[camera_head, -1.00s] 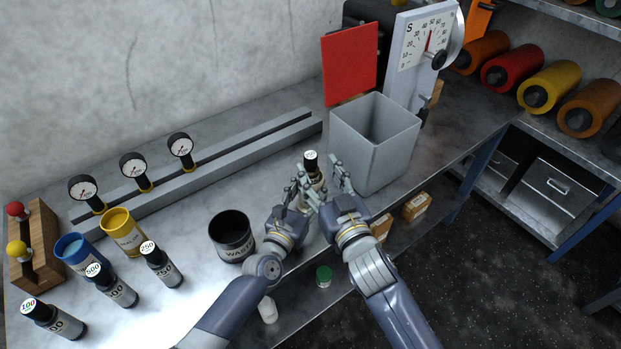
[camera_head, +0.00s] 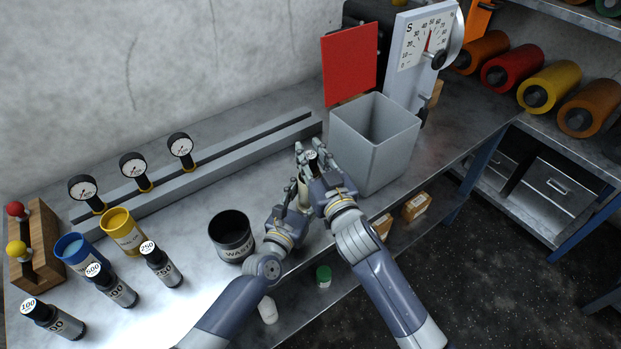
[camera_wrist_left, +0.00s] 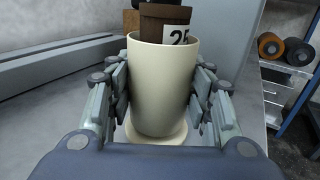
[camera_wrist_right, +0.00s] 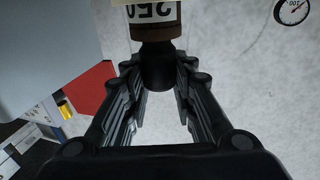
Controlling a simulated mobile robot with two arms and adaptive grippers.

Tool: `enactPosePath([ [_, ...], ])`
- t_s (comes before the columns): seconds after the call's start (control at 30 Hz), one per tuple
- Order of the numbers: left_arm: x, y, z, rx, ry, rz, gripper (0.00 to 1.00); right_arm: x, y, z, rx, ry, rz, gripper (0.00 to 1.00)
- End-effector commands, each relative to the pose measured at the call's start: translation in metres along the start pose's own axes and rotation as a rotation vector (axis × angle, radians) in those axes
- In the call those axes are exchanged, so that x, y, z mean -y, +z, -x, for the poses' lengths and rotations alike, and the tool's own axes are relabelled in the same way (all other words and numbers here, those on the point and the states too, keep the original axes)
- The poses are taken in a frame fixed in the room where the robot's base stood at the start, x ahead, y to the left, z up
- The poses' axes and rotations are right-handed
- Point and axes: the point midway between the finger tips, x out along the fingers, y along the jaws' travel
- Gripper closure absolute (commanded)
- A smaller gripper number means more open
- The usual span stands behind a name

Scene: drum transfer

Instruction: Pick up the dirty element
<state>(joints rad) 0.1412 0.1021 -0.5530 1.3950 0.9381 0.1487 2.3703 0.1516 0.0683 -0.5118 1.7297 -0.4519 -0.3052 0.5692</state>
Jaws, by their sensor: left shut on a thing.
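A cream cup (camera_wrist_left: 161,85) stands upright between the fingers of my left gripper (camera_wrist_left: 160,100), which is shut on it. A brown bottle (camera_wrist_left: 166,22) with a number label sits in the cup; its lower part is hidden. In the right wrist view the bottle (camera_wrist_right: 154,14) shows a 250 label and a black cap. My right gripper (camera_wrist_right: 158,85) is open, with its fingers on either side of the cap. In the head view my left gripper (camera_head: 297,196) is just below my right gripper (camera_head: 311,160). I cannot tell which thing is the dirty element.
A grey open bin (camera_head: 368,150) stands close to the right of my grippers. A black WASTE cup (camera_head: 232,240) is to the left. Black bottles (camera_head: 118,288), a blue cup (camera_head: 78,255) and a yellow cup (camera_head: 121,232) stand further left. Grey rails (camera_head: 215,170) with gauges run behind.

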Motion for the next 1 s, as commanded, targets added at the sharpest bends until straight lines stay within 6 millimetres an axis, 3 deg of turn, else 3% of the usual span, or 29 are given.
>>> enactPosePath([
  [0.07,0.000,0.001,0.000,0.001,0.001,0.000,0.96,0.000,0.000,0.000,0.000,0.000,0.000,1.00],
  [0.47,0.000,0.001,0.000,0.001,0.001,0.000,0.96,0.000,-0.009,0.000,-0.006,0.000,0.002,1.00],
  [0.8,0.000,0.000,0.000,-0.001,0.000,0.000,0.96,0.000,-0.074,0.000,-0.011,-0.001,0.002,1.00],
  [1.0,0.000,0.001,0.000,-0.001,0.000,0.000,0.96,0.000,-0.099,0.000,-0.006,-0.001,0.001,1.00],
])
